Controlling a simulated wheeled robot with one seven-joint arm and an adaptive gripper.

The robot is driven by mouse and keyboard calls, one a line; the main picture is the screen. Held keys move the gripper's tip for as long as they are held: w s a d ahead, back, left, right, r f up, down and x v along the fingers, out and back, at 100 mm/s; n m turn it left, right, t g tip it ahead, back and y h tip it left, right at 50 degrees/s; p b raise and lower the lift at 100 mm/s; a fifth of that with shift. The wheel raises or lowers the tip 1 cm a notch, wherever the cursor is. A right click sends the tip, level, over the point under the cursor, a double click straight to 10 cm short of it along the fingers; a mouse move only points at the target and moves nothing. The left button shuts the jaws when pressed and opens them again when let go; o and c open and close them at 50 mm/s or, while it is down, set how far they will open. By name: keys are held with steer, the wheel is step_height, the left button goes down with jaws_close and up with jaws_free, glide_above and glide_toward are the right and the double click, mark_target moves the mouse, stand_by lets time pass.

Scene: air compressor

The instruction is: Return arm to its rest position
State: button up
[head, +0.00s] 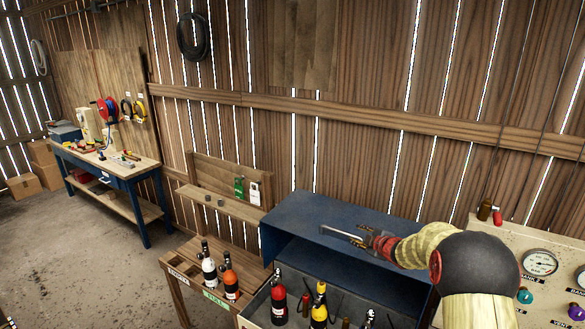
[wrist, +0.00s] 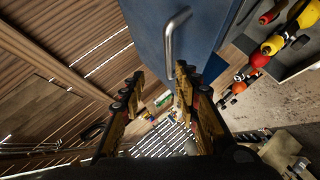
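My arm (head: 440,245) reaches in from the right in the head view. My gripper (head: 368,239) is over the blue metal cabinet (head: 315,217). In the wrist view its two fingers stand apart with a clear gap and nothing between them, so my gripper (wrist: 158,82) is open. A silver bar handle (head: 342,235) on the blue cabinet lies just beyond the fingertips. The handle also shows in the wrist view (wrist: 170,38), ahead of the fingers and apparently not between them. Whether a finger touches it is hard to tell.
Below the cabinet is a grey tray (head: 255,307) with red and yellow bottles. A wooden rack (head: 185,262) with bottles stands left of it. A gauge panel (head: 545,240) is close on the right. A workbench (head: 105,170) stands far left, with open floor in front.

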steer(key=s+a+r+m+g+h+b, duration=0.1)
steer(key=s+r+m+h+b, duration=0.3)
steer(key=s, duration=0.7)
steer(key=s+a+r+m+g+h+b, duration=0.1)
steer(key=s+r+m+b, duration=0.4)
steer(key=s, duration=0.6)
steer(key=s+a+f+m+g+y+b, duration=0.1)
steer(key=s+f, duration=0.4)
steer(key=s, duration=0.6)
steer(key=s+a+f+m+g+b, duration=0.2)
steer(key=s+a+f+b, duration=0.3)
steer(key=s, duration=0.6)
steer(key=s+a+f+m+g+y+b, duration=0.1)
steer(key=s+a+f+b, duration=0.3)
steer(key=s, duration=0.8)
steer(key=shift+a+f+m+g+y, duration=0.3)
steer(key=shift+a+f+m+g, duration=0.2)
steer(key=shift+m, duration=0.3)
